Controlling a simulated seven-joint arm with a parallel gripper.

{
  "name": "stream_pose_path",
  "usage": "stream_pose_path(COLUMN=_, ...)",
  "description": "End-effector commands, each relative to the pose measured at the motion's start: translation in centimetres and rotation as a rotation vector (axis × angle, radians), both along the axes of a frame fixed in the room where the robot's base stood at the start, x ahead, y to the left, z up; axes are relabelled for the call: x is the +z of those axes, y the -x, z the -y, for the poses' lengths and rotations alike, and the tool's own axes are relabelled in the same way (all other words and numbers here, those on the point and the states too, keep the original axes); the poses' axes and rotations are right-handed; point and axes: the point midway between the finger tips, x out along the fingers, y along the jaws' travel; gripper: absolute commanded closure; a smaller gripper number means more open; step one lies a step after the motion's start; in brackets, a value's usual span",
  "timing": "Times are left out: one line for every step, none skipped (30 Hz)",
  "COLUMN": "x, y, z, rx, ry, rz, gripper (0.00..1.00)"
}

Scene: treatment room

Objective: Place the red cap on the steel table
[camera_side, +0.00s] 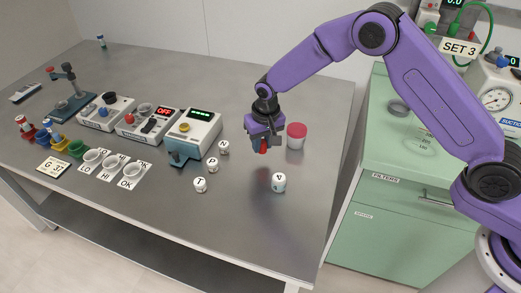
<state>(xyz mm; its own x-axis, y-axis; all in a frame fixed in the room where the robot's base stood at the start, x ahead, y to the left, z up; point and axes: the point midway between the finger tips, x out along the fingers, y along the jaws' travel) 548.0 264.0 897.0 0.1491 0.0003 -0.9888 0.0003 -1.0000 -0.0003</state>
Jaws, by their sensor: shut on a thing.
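My gripper (263,147) hangs over the right part of the steel table (235,228), pointing down. It is shut on a small red cap (263,149), of which only a part shows between the fingers. The cap is close above the table top; I cannot tell whether it touches. A white jar with a red lid (296,135) stands just right of the gripper.
Boxed devices (193,133) and small cups (132,173) fill the table's left half. The front right table top is clear. A green cabinet (385,200) stands at right.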

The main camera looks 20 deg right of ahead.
Motion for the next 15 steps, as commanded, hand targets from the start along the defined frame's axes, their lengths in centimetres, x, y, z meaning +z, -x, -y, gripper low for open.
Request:
stream_pose_path(x=-0.2, y=-0.1, z=-0.1, rx=0.000, ry=0.000, rz=0.000, gripper=1.00)
stream_pose_path(x=-0.4, y=-0.2, z=-0.1, rx=0.000, ry=0.000, rz=-0.001, gripper=1.00)
stream_pose_path(x=-0.6, y=-0.4, z=-0.2, rx=0.000, ry=0.000, rz=-0.001, gripper=1.00)
stream_pose_path(x=-0.9, y=-0.6, z=-0.3, rx=0.000, ry=0.000, rz=0.000, gripper=1.00)
stream_pose_path(x=-1.4, y=-0.6, z=-0.3, rx=0.000, ry=0.001, rz=-0.003, gripper=1.00)
stream_pose_path(x=-2.0, y=-0.5, z=-0.2, rx=0.000, ry=0.001, rz=-0.002, gripper=1.00)
stream_pose_path(x=-2.4, y=-0.5, z=-0.2, rx=0.000, ry=0.001, rz=-0.002, gripper=1.00)
stream_pose_path(x=-2.8, y=-0.5, z=-0.2, rx=0.000, ry=0.002, rz=-0.002, gripper=1.00)
stream_pose_path(x=-3.2, y=-0.6, z=-0.2, rx=-0.001, ry=0.001, rz=0.000, gripper=1.00)
stream_pose_path(x=-3.4, y=-0.6, z=-0.3, rx=-0.001, ry=0.000, rz=0.001, gripper=1.00)
stream_pose_path(x=-3.6, y=-0.6, z=-0.3, rx=-0.001, ry=0.000, rz=0.001, gripper=1.00)
stream_pose_path(x=-3.7, y=-0.6, z=-0.3, rx=-0.001, ry=0.000, rz=0.002, gripper=1.00)
stream_pose_path(x=-3.8, y=-0.6, z=-0.3, rx=-0.001, ry=-0.001, rz=0.002, gripper=1.00)
stream_pose_path(x=-3.8, y=-0.6, z=-0.3, rx=-0.001, ry=-0.001, rz=0.003, gripper=1.00)
stream_pose_path(x=-3.8, y=-0.6, z=-0.3, rx=-0.001, ry=-0.001, rz=0.003, gripper=1.00)
